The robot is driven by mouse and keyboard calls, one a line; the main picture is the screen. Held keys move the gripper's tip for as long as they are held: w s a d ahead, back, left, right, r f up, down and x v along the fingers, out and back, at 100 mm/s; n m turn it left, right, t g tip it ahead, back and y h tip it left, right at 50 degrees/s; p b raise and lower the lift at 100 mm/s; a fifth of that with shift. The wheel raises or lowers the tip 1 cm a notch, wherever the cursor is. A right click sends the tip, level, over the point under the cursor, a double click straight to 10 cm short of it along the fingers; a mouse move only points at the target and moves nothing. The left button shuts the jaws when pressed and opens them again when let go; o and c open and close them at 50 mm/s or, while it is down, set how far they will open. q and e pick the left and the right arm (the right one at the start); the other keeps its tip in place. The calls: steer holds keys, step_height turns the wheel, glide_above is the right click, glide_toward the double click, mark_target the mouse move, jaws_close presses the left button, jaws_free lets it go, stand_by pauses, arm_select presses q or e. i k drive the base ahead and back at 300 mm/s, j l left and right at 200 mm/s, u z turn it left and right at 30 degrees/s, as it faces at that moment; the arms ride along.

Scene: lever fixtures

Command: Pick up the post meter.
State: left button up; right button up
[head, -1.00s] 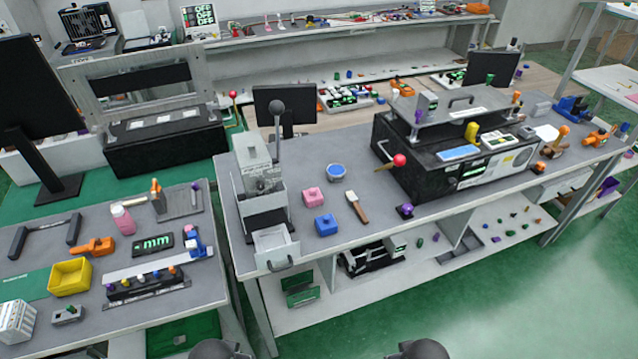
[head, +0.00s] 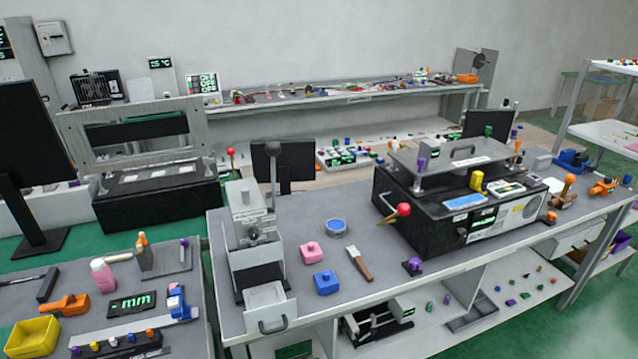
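I cannot tell for sure which object is the post meter. A black display with green "mm" digits (head: 138,304) lies on the left table. A small green readout (head: 484,226) is on the front of the large black lever machine (head: 440,232) on the main bench. Another display reading "°C" (head: 160,63) stands at the back left. Neither of my grippers shows in the head view.
A grey lever press (head: 250,215) stands at the main bench's left end. A pink block (head: 311,252), a blue block (head: 326,282), a blue round container (head: 336,227) and a wooden-handled brush (head: 360,263) lie beside it. A yellow bin (head: 32,337) is on the left table.

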mark_target(429, 150)
steer(key=z, duration=0.65)
